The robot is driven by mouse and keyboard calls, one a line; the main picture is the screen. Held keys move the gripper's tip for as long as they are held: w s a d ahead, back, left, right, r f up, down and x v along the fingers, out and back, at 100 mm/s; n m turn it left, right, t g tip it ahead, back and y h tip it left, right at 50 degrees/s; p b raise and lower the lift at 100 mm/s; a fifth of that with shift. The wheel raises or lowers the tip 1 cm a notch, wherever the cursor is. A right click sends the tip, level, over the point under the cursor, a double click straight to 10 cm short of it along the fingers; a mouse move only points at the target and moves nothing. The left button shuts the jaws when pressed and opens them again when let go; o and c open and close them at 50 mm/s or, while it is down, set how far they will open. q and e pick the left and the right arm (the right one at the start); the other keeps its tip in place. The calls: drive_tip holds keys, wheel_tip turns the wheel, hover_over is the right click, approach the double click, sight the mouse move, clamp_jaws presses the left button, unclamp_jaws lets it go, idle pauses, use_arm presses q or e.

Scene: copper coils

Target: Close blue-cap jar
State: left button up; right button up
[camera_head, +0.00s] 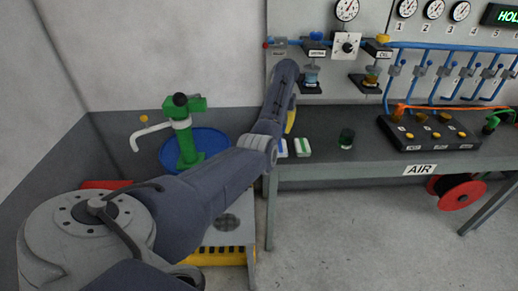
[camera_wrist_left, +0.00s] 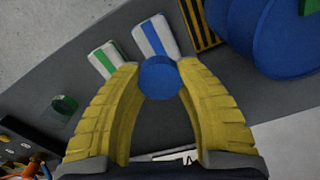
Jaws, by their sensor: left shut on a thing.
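My left gripper (camera_wrist_left: 160,85) has its yellow fingers shut on a round blue cap (camera_wrist_left: 158,76), held between the fingertips. In the head view the gripper (camera_head: 290,122) is mostly hidden behind my own arm, beside the bench's left end, and the cap is hidden there. A small clear jar with blue in it (camera_head: 311,76) sits at the left wall fixture, above and right of the gripper. I cannot tell which jar the cap belongs to. My right gripper is not in view.
A white block with a blue stripe (camera_wrist_left: 155,37) and one with a green stripe (camera_wrist_left: 106,58) lie on the grey bench (camera_head: 400,165). A black control box (camera_head: 428,128) is farther right; a green pump (camera_head: 183,130) stands left.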

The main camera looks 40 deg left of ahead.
use_arm(q)
drive_tip(key=w+d+r+m, duration=0.1)
drive_tip(key=w+d+r, duration=0.1)
drive_tip(key=d+r, duration=0.2)
drive_tip(key=w+d+r+m, duration=0.1)
drive_tip(key=w+d+r, duration=0.2)
drive_tip(key=r, duration=0.3)
drive_tip(key=w+d+r, duration=0.2)
drive_tip(key=d+r, duration=0.2)
drive_tip(key=r, duration=0.1)
drive_tip(key=shift+w+d+r+m, duration=0.15)
drive_tip(key=shift+d+r+m, duration=0.15)
drive_tip(key=shift+d+m, duration=0.1)
drive_tip(key=shift+c, duration=0.2)
drive_tip(key=s+d+r+m, duration=0.1)
drive_tip(key=d+r+m, duration=0.1)
drive_tip(key=d+r, duration=0.6)
drive_tip(key=s+d+r+m, duration=0.2)
drive_tip(key=d+r, duration=0.3)
drive_tip(key=d, duration=0.6)
drive_tip(key=s+d+f, duration=0.1)
drive_tip(key=s+d, duration=0.3)
drive_tip(key=s+a+f+n, duration=0.2)
drive_tip(key=s+a+f, duration=0.3)
drive_tip(key=s, duration=0.5)
drive_tip(key=shift+s+a+f, duration=0.15)
drive_tip(key=shift+s+f, duration=0.1)
drive_tip(key=shift+f, duration=0.3)
